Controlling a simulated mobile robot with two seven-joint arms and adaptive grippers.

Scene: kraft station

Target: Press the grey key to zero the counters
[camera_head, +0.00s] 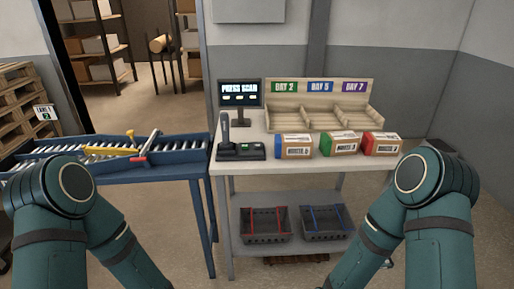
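A black scanner base (238,155) with an upright dark handle (225,134) stands at the left front of the grey bench. A small green patch (245,146) shows on its top; I cannot make out a grey key on it at this size. A small monitor (240,91) behind it reads "PRESS SCAN" above a few small light fields too small to read. My two arms come in at the lower left and lower right, apart from the bench. Both grippers are out of the picture.
Three boxes, blue (294,146), green (339,144) and red (382,144), stand along the bench (282,167) front. Behind them is a wooden sorter (318,120) marked DAY 2, 5 and 7. Two baskets (265,226) sit on the lower shelf. A blue roller conveyor (180,162) adjoins left.

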